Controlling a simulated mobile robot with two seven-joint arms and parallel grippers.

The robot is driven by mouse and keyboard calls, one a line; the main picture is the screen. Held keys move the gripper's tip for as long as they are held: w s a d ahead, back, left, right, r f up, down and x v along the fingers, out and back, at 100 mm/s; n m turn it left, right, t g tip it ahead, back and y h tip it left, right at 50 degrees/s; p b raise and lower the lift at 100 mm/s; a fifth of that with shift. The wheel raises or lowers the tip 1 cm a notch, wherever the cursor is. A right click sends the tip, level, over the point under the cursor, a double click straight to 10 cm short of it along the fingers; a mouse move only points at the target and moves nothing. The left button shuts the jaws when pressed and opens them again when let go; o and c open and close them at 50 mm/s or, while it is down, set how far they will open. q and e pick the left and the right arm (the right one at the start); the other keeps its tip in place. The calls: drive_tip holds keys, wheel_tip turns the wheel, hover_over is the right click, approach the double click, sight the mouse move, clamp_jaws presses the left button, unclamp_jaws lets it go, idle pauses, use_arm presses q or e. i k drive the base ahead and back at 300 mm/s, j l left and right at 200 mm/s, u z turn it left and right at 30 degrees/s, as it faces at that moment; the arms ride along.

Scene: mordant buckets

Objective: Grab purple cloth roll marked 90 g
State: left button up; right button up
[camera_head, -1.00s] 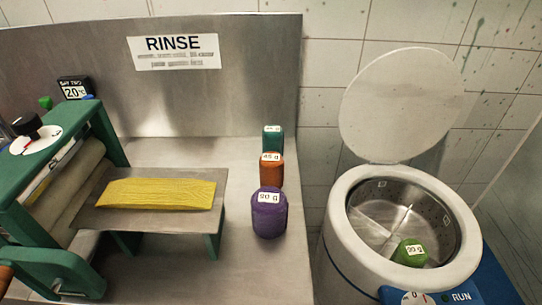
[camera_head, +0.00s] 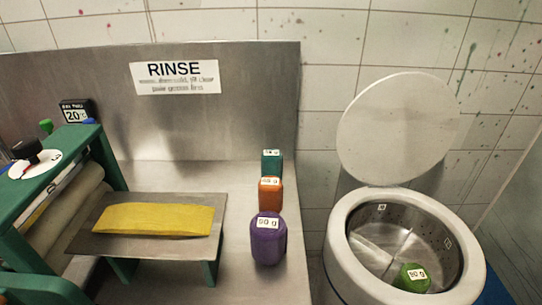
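The purple cloth roll (camera_head: 268,243) stands upright on the steel counter, near its right edge. A white label on its top front reads 90 g. It is the nearest of a row of three rolls, with the orange roll (camera_head: 270,196) and the teal roll (camera_head: 272,164) behind it. Nothing touches it from the front. Neither of my grippers shows in the head view.
A green roll (camera_head: 411,278) lies inside the open white drum (camera_head: 341,236), whose round lid (camera_head: 398,125) is raised. A yellow cloth (camera_head: 155,220) lies on a metal tray (camera_head: 112,248) beside a green roller press (camera_head: 70,145). Counter is bare between tray and purple roll.

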sight(268, 229)
drive_tip(key=l, duration=0.65)
drive_tip(key=k+l+u, duration=0.1)
drive_tip(key=l, duration=0.5)
drive_tip(key=k+l, duration=0.1)
drive_tip(key=l, duration=0.55)
